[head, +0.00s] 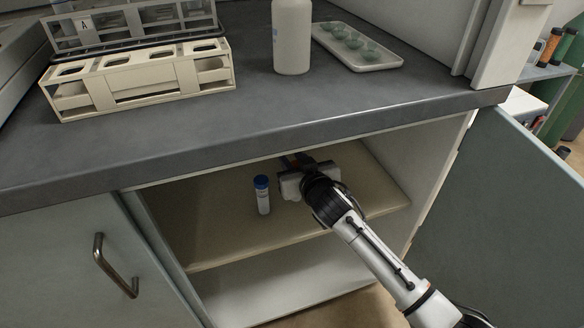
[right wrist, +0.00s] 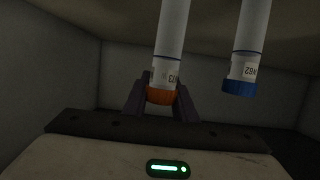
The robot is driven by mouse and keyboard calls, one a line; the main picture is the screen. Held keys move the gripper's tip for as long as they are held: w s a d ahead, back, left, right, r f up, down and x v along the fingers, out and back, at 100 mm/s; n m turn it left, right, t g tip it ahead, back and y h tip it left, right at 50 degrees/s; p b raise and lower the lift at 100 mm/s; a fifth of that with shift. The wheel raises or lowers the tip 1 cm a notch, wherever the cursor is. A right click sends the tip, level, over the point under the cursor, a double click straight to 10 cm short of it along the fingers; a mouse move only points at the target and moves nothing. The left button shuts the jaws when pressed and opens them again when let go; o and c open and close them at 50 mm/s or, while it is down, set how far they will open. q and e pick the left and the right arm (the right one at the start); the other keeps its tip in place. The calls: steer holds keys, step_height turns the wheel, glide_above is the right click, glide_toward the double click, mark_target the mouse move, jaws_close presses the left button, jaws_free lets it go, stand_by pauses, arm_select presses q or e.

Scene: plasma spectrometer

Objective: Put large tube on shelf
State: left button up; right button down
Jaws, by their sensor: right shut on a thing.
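My right gripper (head: 290,163) reaches through the open cabinet to just above the upper shelf (head: 215,235). In the right wrist view the gripper (right wrist: 161,100) is shut around the orange-capped end of a white labelled tube (right wrist: 171,45). In the head view my gripper mostly hides that tube, so I cannot tell if its base touches the shelf. A blue-capped tube (head: 263,196) stands upright on the shelf, left of my gripper and apart from it. It also shows in the right wrist view (right wrist: 247,50). My left gripper is out of view.
The counter (head: 330,115) overhangs the shelf. The cabinet door (head: 500,200) is open at right. A tube rack (head: 140,80), a white bottle (head: 292,40) and a tray (head: 378,64) with green dishes stand on the counter. The shelf's left part is free.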

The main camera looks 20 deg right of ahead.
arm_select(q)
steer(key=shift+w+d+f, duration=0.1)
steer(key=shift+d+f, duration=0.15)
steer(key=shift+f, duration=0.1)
arm_select(e)
step_height(320, 180, down, 2)
steer(key=c, duration=1.4)
jaws_free()
steer(key=shift+c, duration=0.2)
steer(key=p+v, duration=0.3)
steer(key=v, duration=0.9)
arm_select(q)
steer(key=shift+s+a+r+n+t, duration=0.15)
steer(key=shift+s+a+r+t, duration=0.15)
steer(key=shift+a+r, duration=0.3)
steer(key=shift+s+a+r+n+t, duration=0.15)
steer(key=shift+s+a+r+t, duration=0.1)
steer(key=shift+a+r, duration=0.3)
arm_select(e)
steer(key=s+a+f+g+y, duration=0.1)
steer(key=s+f, duration=0.2)
steer(key=s, duration=0.5)
steer(key=s+a+f+n+g+y, duration=0.1)
steer(key=s+f, duration=0.3)
steer(key=s, duration=0.4)
steer(key=s+a+f+g+y, duration=0.1)
steer(key=s+a+f+g, duration=0.2)
steer(key=s, duration=0.5)
steer(key=shift+f, duration=0.6)
